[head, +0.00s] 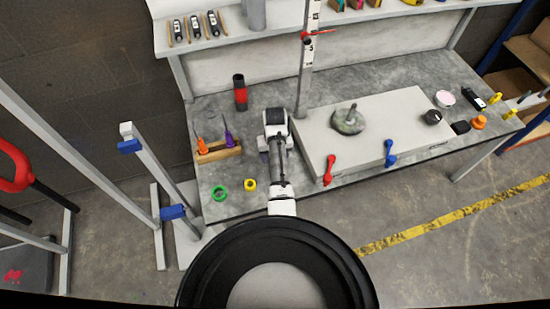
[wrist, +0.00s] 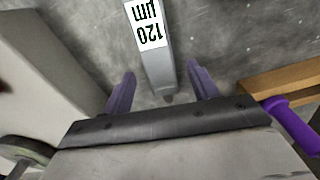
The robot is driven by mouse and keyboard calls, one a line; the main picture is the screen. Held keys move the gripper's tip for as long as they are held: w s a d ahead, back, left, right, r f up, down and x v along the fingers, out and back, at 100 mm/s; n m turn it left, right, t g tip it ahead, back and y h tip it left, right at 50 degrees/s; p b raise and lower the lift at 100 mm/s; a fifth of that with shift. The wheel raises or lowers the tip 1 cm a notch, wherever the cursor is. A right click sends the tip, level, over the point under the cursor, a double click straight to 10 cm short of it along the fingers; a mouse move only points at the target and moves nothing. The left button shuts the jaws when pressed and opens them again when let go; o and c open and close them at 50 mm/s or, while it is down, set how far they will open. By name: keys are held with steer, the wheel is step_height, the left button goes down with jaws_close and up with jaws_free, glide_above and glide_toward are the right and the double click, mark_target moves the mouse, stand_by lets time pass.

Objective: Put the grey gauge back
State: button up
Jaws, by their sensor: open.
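The grey gauge (wrist: 158,68) is a narrow bar with a white label reading "120 µm". It shows in the wrist view over the grey bench top. Its tapered lower end is between the two purple fingers of my gripper (wrist: 160,84). The fingers are open, with a visible gap on each side of the gauge. I cannot tell how far it is from the bench surface. In the head view my arm hides the gauge, and the fingers cannot be made out. A wooden block (head: 218,154) with orange-handled and purple-handled tools stands left of my arm.
A pale raised slab (head: 378,128) lies right of my arm, with a red clamp (head: 328,170) and a blue clamp (head: 390,153) at its front edge. A tall marked post (head: 306,75) stands behind. Green (head: 220,192) and yellow (head: 250,184) rings lie front left.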

step_height(320, 180, up, 12)
steer(key=p, duration=0.1)
steer(key=shift+r, duration=0.15)
